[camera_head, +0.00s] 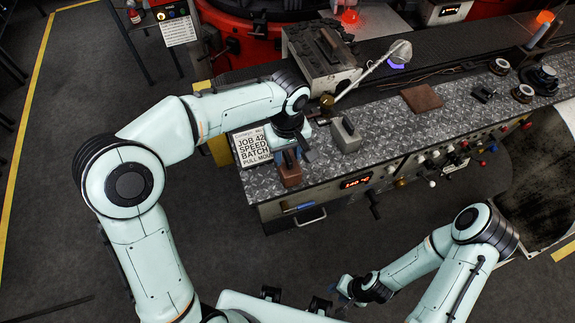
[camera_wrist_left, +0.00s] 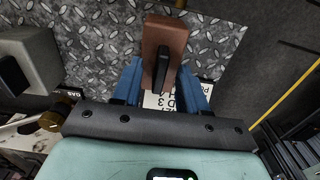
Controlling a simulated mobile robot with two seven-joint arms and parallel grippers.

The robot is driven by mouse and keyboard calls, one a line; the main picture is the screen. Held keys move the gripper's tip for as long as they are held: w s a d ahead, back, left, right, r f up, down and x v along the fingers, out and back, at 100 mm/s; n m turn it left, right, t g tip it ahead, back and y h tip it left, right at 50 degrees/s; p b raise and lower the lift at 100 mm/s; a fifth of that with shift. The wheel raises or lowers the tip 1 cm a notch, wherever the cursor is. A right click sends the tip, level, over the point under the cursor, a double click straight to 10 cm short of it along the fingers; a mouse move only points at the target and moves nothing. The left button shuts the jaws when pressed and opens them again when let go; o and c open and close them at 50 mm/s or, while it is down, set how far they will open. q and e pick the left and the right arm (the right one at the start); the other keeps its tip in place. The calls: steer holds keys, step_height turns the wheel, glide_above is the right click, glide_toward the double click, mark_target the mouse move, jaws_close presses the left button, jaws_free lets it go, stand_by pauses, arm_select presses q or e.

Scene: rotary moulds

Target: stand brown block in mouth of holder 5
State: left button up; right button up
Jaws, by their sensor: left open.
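The brown block (camera_head: 290,170), with a dark handle on top, stands at the near left edge of the metal-plated bench. My left gripper (camera_head: 297,148) is right at it, coming from behind. In the left wrist view the brown block (camera_wrist_left: 172,36) lies between and just beyond the two blue fingers of my left gripper (camera_wrist_left: 162,75), which are open. I cannot tell whether they touch the block. My right gripper (camera_head: 350,289) is low in front of the bench, away from the block; its fingers are too small to read. I cannot make out which thing is holder 5.
A grey block with a handle (camera_head: 346,134) stands just right of the gripper. A sign (camera_head: 256,148) lies to its left. A large grey mould (camera_head: 322,60), a ladle (camera_head: 398,52) and a flat brown plate (camera_head: 421,98) are farther back. The bench middle has bare room.

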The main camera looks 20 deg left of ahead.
arm_select(q)
steer(key=shift+f, duration=0.2)
jaws_close()
steer(key=shift+r, duration=0.15)
stand_by(1.2)
